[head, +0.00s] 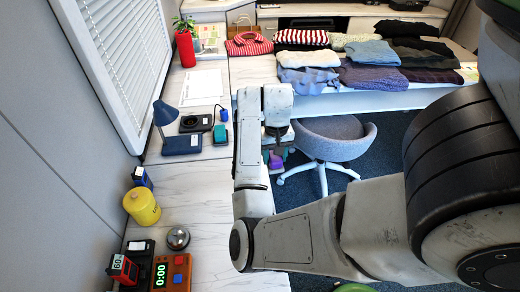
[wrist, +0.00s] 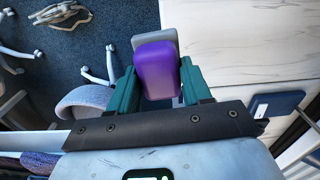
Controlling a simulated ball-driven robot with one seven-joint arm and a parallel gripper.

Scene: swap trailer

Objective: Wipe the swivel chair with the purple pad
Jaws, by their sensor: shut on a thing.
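The grey swivel chair (head: 338,146), with white legs, stands on the dark carpet beside the desk and in front of the clothes table. My gripper (head: 274,152) is at the desk's right edge, just left of the chair. In the wrist view my gripper (wrist: 158,88) has green fingers shut on the purple pad (wrist: 157,66), which has a grey back plate. The pad (head: 275,162) is only partly visible in the head view. Part of a grey chair (wrist: 88,98) shows left of the gripper in the wrist view; the pad appears apart from it.
The white desk (head: 190,195) holds a blue lamp (head: 174,132), a yellow canister (head: 142,206), a bell (head: 178,238) and a timer (head: 172,272). Folded clothes (head: 370,76) cover the table at the back. Dark carpet (head: 375,155) lies open around the chair.

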